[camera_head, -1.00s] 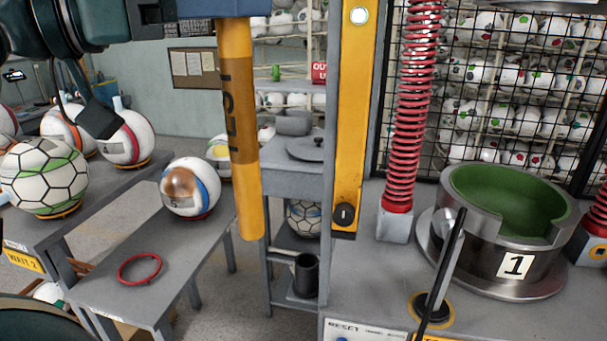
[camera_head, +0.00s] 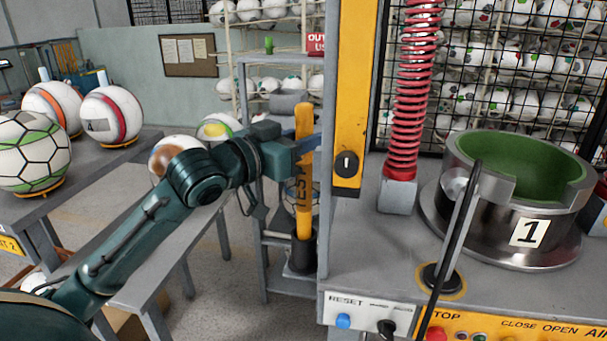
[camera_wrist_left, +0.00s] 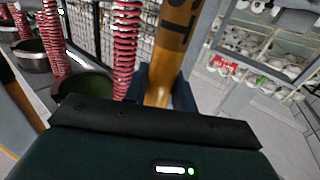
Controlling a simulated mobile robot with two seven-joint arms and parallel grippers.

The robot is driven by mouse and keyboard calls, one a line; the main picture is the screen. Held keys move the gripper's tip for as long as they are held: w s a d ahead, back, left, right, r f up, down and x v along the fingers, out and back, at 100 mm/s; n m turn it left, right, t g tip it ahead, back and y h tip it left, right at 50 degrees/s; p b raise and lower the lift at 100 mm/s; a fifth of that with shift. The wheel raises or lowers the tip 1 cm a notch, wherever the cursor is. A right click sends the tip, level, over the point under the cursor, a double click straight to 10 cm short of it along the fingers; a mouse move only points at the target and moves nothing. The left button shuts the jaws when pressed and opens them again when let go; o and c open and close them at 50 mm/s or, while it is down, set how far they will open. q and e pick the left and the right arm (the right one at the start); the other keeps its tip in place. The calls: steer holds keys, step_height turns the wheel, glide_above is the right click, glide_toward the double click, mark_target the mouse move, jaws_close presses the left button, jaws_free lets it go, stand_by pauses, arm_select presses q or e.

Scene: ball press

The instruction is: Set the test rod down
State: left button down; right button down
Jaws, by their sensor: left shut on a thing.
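The test rod (camera_head: 303,190) is a yellow-orange rod with a dark TEST band, standing close to upright in the head view. My left gripper (camera_head: 305,147) is shut around its upper part. In the left wrist view the rod (camera_wrist_left: 176,45) rises from between the dark fingers (camera_wrist_left: 160,92). The rod's lower end meets the black cup-shaped holder (camera_head: 300,262) on the side stand. I cannot tell whether the tip is inside the cup or just over it. My right gripper is not in view.
The grey stand (camera_head: 250,225) is right beside the press bench with its yellow post (camera_head: 348,100) and control panel (camera_head: 365,312). A press cup marked 1 (camera_head: 525,235) and a red spring (camera_head: 405,110) stand to the right. Balls (camera_head: 30,150) sit on tables at left.

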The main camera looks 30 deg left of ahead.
arm_select(q)
steer(key=shift+f+b, duration=0.3)
steer(key=shift+f, duration=1.75)
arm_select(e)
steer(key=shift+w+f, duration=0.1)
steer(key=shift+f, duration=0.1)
arm_select(q)
steer(key=shift+f, duration=0.2)
steer(key=c, duration=1.1)
jaws_free()
steer(key=shift+c, duration=0.2)
steer(key=p, duration=0.5)
glide_toward(304, 162)
steer(key=shift+s+a+f, duration=0.2)
steer(key=shift+s+a, duration=0.15)
steer(key=shift+a, duration=0.35)
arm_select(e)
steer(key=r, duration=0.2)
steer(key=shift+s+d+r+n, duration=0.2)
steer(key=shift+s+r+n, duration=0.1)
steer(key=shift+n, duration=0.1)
